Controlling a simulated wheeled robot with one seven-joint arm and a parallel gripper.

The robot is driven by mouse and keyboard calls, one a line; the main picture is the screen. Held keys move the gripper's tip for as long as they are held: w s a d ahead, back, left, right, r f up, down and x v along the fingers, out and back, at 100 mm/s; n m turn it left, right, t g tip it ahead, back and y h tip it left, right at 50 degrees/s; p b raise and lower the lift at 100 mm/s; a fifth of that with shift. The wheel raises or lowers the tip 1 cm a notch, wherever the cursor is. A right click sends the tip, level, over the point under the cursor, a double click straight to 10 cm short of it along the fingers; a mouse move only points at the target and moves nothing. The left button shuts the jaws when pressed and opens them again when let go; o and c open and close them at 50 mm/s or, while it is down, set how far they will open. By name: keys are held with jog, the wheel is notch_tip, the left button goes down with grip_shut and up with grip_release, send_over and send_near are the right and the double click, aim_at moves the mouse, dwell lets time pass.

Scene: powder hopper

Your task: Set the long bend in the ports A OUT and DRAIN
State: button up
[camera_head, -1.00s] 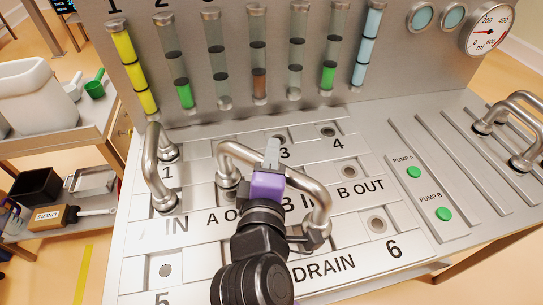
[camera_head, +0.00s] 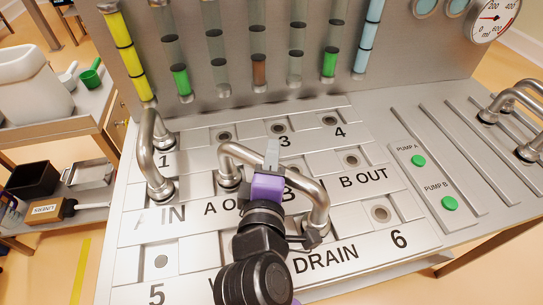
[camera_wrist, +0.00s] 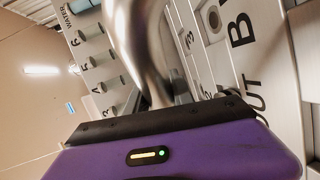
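The long bend is a shiny steel U-shaped pipe (camera_head: 240,152) in the middle of the port panel in the head view. My purple gripper (camera_head: 271,158) is shut on its middle span. Its left end is by the A OUT label (camera_head: 213,208), which is partly covered. Its right end hangs close above the DRAIN label (camera_head: 330,257). The ports under both ends are hidden, so I cannot tell whether either end is seated. The wrist view shows the bend (camera_wrist: 145,45) large and close beyond my gripper.
Another steel bend (camera_head: 147,150) stands at the left between 1 and IN. More bends (camera_head: 518,100) sit on the rack at the right. Pump buttons (camera_head: 418,160) are right of the ports. Coloured tubes (camera_head: 180,80) line the back panel.

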jog(key=o, duration=0.5)
jog(key=shift+r, duration=0.1)
jog(key=s+r, duration=0.1)
jog(key=s, duration=0.6)
jog(key=shift+s+a+r+b, duration=0.15)
jog(key=shift+s+b, duration=0.15)
jog(key=shift+s, duration=0.1)
jog(key=a+r+t+y, duration=0.1)
jog(key=a+r+y, duration=0.2)
jog(key=a+y, duration=0.2)
jog(key=s+d+f+m+y, duration=0.1)
jog(key=s+d+f+m, duration=0.1)
jog(key=s+d+f+m+y, duration=0.1)
jog(key=s+d+f+m, duration=0.1)
jog(key=s, duration=0.1)
jog(key=s+d+f+m+y, duration=0.1)
jog(key=s+d+f, duration=0.1)
jog(key=s+d, duration=0.1)
jog(key=shift+d+f+m+g, duration=0.1)
jog(key=shift+f+m+g, duration=0.2)
jog(key=shift+f+m, duration=0.1)
jog(key=s+d+f+m+h, duration=0.3)
jog(key=s+d+m, duration=0.2)
jog(key=s+d, duration=0.4)
jog(key=s+d+f+m+g+h, duration=0.1)
jog(key=s+d+f+m+h, duration=0.3)
jog(key=s+d, duration=0.5)
jog(key=shift+s+d+m+g, duration=0.2)
jog(key=shift+d+m+g, duration=0.1)
jog(key=shift+d+m, duration=0.75)
